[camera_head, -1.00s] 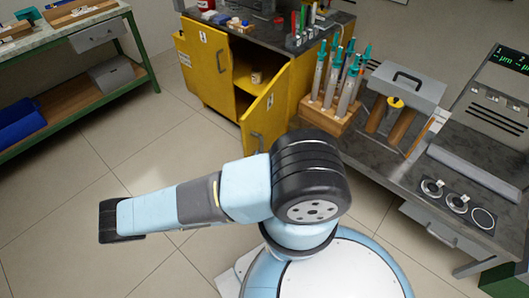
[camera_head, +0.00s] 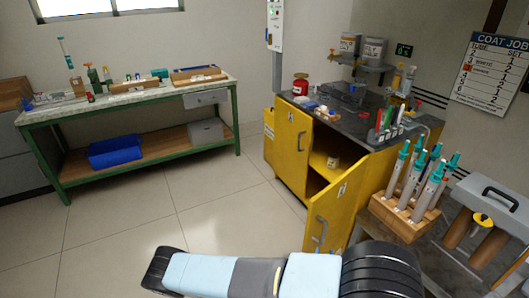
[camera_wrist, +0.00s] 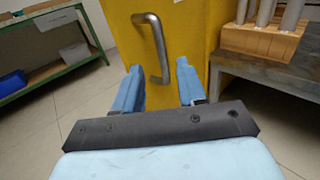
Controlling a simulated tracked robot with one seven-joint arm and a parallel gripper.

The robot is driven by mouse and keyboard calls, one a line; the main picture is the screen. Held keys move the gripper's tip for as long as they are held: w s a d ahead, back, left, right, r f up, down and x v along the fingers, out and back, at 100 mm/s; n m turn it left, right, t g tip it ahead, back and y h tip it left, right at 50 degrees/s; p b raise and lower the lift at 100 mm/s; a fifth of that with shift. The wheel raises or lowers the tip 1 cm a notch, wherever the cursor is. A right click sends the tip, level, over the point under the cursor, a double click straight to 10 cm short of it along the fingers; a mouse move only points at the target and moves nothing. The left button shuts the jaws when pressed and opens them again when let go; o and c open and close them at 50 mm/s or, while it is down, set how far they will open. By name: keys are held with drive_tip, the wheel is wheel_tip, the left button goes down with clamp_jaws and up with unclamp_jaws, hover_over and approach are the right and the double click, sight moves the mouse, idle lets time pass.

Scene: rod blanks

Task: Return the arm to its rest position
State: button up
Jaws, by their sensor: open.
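My gripper (camera_wrist: 160,88) shows in the wrist view with its two blue fingers apart and nothing between them. Beyond the fingers is a yellow cabinet door with a metal handle (camera_wrist: 155,48); the handle appears apart from the fingers. My arm (camera_head: 285,274) lies folded across the bottom of the head view, in front of the yellow cabinet (camera_head: 290,150). The fingers cannot be made out in the head view.
The cabinet's open door (camera_head: 333,214) juts toward my arm. A green-framed bench (camera_head: 150,98) with a blue bin (camera_head: 116,151) is at left. The floor between is clear.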

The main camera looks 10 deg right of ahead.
drive_tip(key=w+a+r+m+g+h, duration=0.1)
drive_tip(key=a+r+m+g+h, duration=0.15)
drive_tip(key=r+m+h, duration=0.3)
drive_tip(key=w+a+r+m+g+h, duration=0.2)
drive_tip(key=r+m+g+h, duration=0.2)
drive_tip(key=r+m, duration=0.2)
drive_tip(key=s+a+r+m+g+y, duration=0.1)
drive_tip(key=s+r+m+y, duration=0.2)
drive_tip(key=r, duration=1.1)
drive_tip(key=s+a+r+m+g+y, duration=0.1)
drive_tip(key=s+r+m+y, duration=0.3)
drive_tip(key=r+m+y, duration=0.4)
drive_tip(key=s+a+r+m+g+y, duration=0.2)
drive_tip(key=r+m+y, duration=0.4)
drive_tip(key=r, duration=1.5)
drive_tip(key=shift+s+a+r+m, duration=0.25)
drive_tip(key=shift+s+a+m, duration=0.4)
drive_tip(key=shift+m, duration=0.5)
